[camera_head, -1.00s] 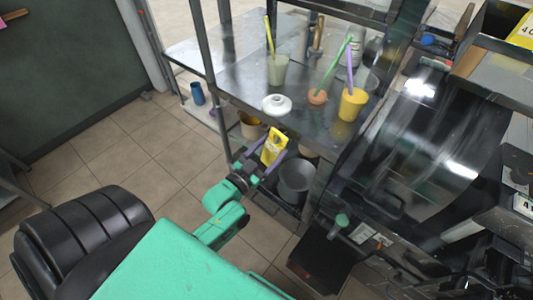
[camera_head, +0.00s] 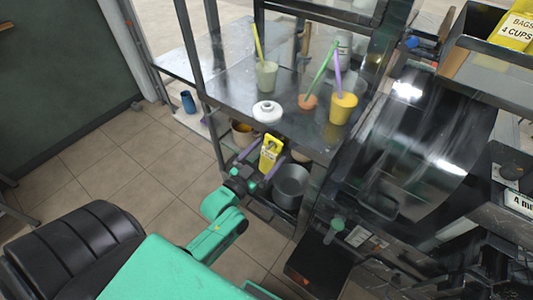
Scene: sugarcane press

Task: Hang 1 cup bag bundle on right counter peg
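A yellow bag bundle (camera_head: 266,161) is upright at the front edge of the metal counter (camera_head: 228,87), below a white round dish. A small grey hook-like part shows at its upper face; it looks like a peg, but I cannot tell for sure whether the bundle hangs on it. My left gripper (camera_head: 269,154) has its purple fingers spread, one on each side of the bundle, with gaps visible. More yellow bags marked "4 cups" (camera_head: 516,28) are in a bin at the upper right. My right gripper is not in view.
Cups with coloured sticks, including a yellow cup (camera_head: 342,108) and a pale green cup (camera_head: 266,77), stand on the counter beside the white dish (camera_head: 267,111). A grey bucket (camera_head: 290,185) is below. The dark press (camera_head: 415,150) stands right; tiled floor is clear left.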

